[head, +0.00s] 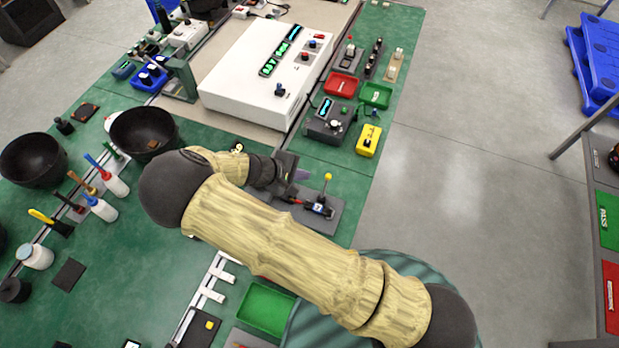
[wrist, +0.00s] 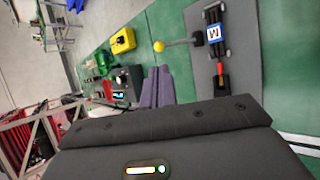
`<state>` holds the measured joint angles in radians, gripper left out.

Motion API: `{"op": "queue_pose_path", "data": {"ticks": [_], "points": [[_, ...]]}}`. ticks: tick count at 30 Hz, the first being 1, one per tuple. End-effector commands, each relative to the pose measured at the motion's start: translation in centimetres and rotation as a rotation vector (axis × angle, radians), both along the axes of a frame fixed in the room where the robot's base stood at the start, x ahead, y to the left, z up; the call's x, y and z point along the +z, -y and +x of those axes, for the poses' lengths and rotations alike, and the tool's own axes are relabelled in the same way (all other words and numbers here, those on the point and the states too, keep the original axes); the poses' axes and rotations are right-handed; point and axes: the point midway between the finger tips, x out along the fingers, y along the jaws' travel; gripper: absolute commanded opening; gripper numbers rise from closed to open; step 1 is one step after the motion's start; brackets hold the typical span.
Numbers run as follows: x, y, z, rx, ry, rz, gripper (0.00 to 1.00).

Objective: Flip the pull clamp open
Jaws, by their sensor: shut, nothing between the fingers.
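The clamp device (head: 318,209) sits on a grey base plate (head: 335,222) at the green table's right edge. It has a white label, an upright rod with a yellow ball knob (head: 327,177), and a red-tipped handle. In the wrist view, the label (wrist: 214,33), yellow knob (wrist: 159,46) and red grip (wrist: 220,69) show at the upper right. Which part is the pull clamp's lever I cannot tell for sure. My gripper's purple fingers (wrist: 157,87) are together and empty, beside the plate and apart from the knob. In the head view, the gripper (head: 301,175) is partly hidden by my arm.
A yellow box (head: 368,140), a dark control box (head: 328,122) and red and green trays (head: 341,84) stand behind the clamp. A large white unit (head: 250,75) is at the back. Open floor lies right of the table. My arm hides part of the table.

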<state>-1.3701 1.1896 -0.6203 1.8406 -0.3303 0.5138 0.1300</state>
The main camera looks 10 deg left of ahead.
Motion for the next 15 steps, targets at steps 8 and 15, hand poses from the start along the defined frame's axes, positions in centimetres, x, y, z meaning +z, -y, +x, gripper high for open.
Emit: {"op": "queue_pose_path", "data": {"ticks": [8,15], "points": [[3.0,-2.3,-1.6,0.001,0.000,0.003,0.00],[4.3,-3.2,-2.4,0.005,-0.001,-0.002,0.00]]}}
